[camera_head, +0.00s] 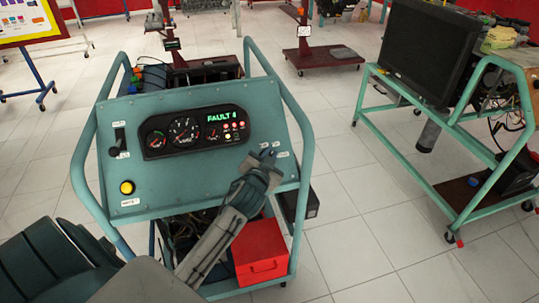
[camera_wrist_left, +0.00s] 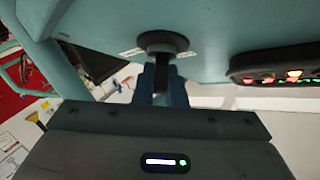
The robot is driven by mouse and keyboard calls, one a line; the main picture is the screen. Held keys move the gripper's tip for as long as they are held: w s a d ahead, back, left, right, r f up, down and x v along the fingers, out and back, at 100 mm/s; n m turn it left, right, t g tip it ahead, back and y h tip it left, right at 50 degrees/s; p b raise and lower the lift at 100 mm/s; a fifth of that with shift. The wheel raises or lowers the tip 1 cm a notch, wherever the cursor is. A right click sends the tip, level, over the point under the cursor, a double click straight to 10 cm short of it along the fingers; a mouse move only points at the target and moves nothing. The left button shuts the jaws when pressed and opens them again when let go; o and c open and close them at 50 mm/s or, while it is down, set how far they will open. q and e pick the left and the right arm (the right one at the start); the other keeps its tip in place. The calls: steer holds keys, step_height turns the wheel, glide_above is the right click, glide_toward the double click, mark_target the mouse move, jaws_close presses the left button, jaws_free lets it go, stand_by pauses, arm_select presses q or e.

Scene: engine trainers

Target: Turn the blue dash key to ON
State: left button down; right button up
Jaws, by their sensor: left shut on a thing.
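The teal dash panel (camera_head: 200,185) of the engine trainer faces me, with a gauge cluster (camera_head: 196,131) whose green display reads FAULT and one more character. My left gripper (camera_head: 268,155) is at the right part of the panel, close to small white labels (camera_head: 282,154). In the left wrist view, the round black key switch (camera_wrist_left: 163,42) sits on the panel just ahead of my left gripper (camera_wrist_left: 163,78). Its fingers are shut on the key at this switch. The fingers hide most of the key, so its blue colour and its turn angle cannot be made out. My right gripper is out of view.
A black toggle switch (camera_head: 119,138) and a yellow button (camera_head: 127,187) are on the panel's left. Teal tube rails (camera_head: 305,150) flank the panel. A red box (camera_head: 260,253) sits low under it. Another teal stand with a black screen (camera_head: 430,45) is at the right; tiled floor lies between.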

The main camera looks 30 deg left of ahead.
arm_select(q)
steer(key=c, duration=1.5)
jaws_free()
